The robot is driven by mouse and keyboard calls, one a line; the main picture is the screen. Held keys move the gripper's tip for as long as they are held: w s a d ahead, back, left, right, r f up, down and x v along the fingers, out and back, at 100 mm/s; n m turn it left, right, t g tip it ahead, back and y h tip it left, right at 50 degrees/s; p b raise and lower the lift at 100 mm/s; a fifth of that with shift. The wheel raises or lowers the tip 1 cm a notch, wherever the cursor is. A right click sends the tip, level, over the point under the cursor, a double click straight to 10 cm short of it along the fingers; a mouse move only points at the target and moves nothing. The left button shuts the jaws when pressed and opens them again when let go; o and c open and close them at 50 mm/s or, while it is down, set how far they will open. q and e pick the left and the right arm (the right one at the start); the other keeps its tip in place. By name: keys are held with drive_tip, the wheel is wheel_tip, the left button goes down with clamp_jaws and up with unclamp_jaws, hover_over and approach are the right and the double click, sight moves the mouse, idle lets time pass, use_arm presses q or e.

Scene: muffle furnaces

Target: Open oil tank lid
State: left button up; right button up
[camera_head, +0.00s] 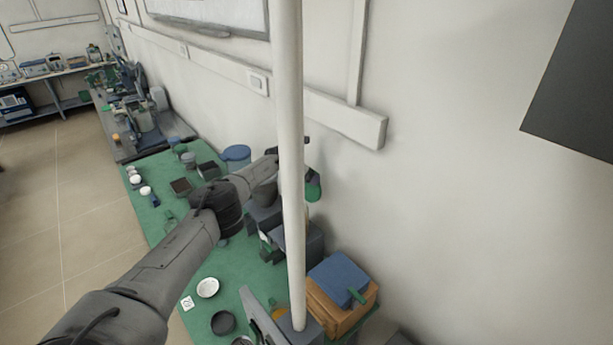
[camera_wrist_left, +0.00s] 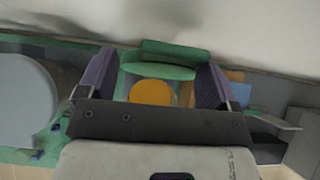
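My left arm reaches over the green-topped bench. Its gripper is partly hidden behind a white pole in the head view. In the left wrist view my left gripper (camera_wrist_left: 155,78) has its two fingers wide apart. Between and beyond them is a green round-edged thing (camera_wrist_left: 158,72) with a raised green piece (camera_wrist_left: 176,52) above it and an orange disc (camera_wrist_left: 152,93) below. This may be the oil tank and its lid; I cannot tell whether the fingers touch it. In the head view a green thing (camera_head: 314,187) shows just right of the pole. My right gripper is not in view.
The white pole (camera_head: 290,120) crosses the head view. A blue-topped brown box (camera_head: 336,304) stands at the bench's near right. A blue-lidded container (camera_head: 236,154), dark blocks and small dishes crowd the bench. The wall is close behind.

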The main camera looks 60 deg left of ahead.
use_arm(q)
drive_tip(key=shift+o, duration=0.7)
drive_tip(key=shift+w+d+f, duration=0.2)
drive_tip(key=shift+d+f, duration=0.15)
drive_tip(key=shift+w+d, duration=0.1)
drive_tip(key=shift+r, duration=0.15)
drive_tip(key=shift+r+p, duration=0.35)
drive_tip(key=shift+p, duration=0.1)
drive_tip(key=shift+s+a+p+v, duration=0.1)
drive_tip(key=shift+a+p+v, duration=0.1)
drive_tip(key=shift+v, duration=2.15)
drive_tip(key=shift+s+a+p+v, duration=0.1)
drive_tip(key=shift+a+p+v, duration=0.1)
drive_tip(key=shift+v, duration=2.1)
drive_tip(key=shift+s+a+p+v, duration=0.1)
drive_tip(key=shift+p+v, duration=0.1)
drive_tip(key=shift+v, duration=2.15)
drive_tip(key=shift+f, duration=0.15)
